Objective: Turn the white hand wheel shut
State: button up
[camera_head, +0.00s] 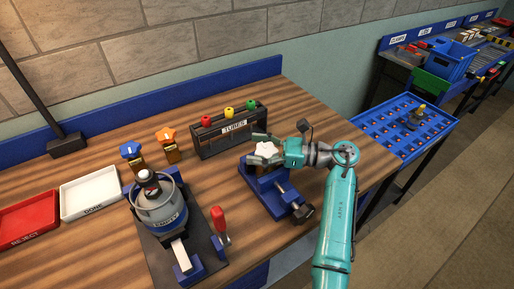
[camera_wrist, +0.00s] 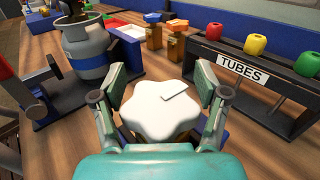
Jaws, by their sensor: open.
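The white hand wheel (camera_head: 266,149) has a lobed rim and sits on a blue vise-like fixture (camera_head: 283,203) on the wooden bench. In the wrist view the white hand wheel (camera_wrist: 160,108) lies between my two fingers, with a thin pale marker on its top. My gripper (camera_head: 262,149) reaches in from the right and its open fingers are on either side of the wheel. In the wrist view my gripper (camera_wrist: 160,92) shows a finger at the left and right of the rim; I cannot tell whether either touches it.
A grey gas cylinder (camera_head: 160,212) stands in a fixture with a red-handled clamp (camera_head: 219,222). The TUBES rack (camera_head: 230,132) with red, yellow and green knobs is just behind the wheel. Orange (camera_head: 169,146) and blue (camera_head: 132,158) star-knob valves stand left of it. White (camera_head: 90,193) and red (camera_head: 28,218) trays lie far left.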

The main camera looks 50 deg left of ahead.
jog(key=c, duration=1)
jog(key=shift+o, duration=0.2)
